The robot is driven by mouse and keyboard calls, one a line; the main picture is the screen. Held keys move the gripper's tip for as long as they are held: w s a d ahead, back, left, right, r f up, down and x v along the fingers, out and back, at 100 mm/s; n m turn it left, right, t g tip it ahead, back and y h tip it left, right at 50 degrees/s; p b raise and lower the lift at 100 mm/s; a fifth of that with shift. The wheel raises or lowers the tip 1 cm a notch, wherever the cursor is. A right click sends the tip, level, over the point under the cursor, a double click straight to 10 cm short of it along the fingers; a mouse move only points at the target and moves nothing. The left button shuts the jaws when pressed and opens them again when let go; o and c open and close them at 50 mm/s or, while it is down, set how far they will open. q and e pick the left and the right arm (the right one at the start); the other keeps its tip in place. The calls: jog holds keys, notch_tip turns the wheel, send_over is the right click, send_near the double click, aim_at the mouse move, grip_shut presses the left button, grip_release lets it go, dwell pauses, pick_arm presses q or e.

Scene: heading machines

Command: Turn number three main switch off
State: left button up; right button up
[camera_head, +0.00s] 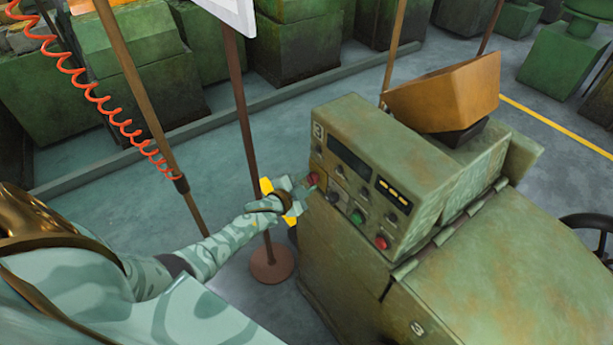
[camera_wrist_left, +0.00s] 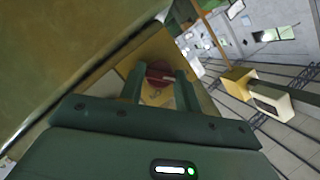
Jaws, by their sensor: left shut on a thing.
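The green machine marked 3 (camera_head: 430,285) has a sloped control box (camera_head: 375,170) on top, also marked 3. The main switch (camera_head: 313,179), a red knob, sits at the left end of the box's front. My left gripper (camera_head: 306,184) reaches in from the left and is at this knob. In the left wrist view, the red switch (camera_wrist_left: 158,73) sits on a yellowish plate between my left fingers (camera_wrist_left: 160,90), which are shut on it. The exact angle of the knob is hard to tell. My right gripper is not in view.
Along the box front are a green button (camera_head: 357,216) and a red button (camera_head: 381,242). A sign post with a round base (camera_head: 271,264) stands close behind my left forearm. A red coiled cable (camera_head: 95,98) hangs at upper left. Grey floor lies behind the machine.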

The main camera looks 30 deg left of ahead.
pick_arm(q)
jog(key=shift+n+p, duration=0.3)
dwell(0.4)
jog(key=o, duration=1)
jog(key=shift+p+v, duration=1.15)
jog(key=shift+v, duration=7.05)
jog(key=shift+a+r, duration=0.1)
jog(key=shift+a, duration=0.05)
